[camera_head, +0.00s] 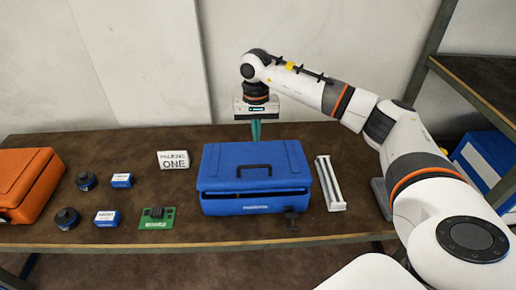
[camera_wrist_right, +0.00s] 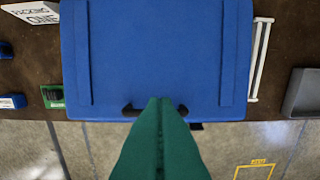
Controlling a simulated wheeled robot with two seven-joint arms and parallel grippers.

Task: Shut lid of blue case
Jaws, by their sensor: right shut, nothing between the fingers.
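The blue case (camera_head: 250,203) stands on the brown table, right of the middle. Its lid (camera_head: 225,165), with a dark handle, is tilted low over the base. I cannot tell whether the fingertips touch the lid. In the right wrist view, the shut fingers (camera_wrist_right: 160,102) overlap the dark handle, and the lid (camera_wrist_right: 155,50) fills the upper middle. My left gripper is not in view.
Left of the case lie a green board (camera_head: 157,224), a white sign (camera_head: 173,160) and several small black and blue items. An orange case (camera_head: 22,178) is at far left. A white rail piece (camera_head: 330,183) lies just right of the blue case.

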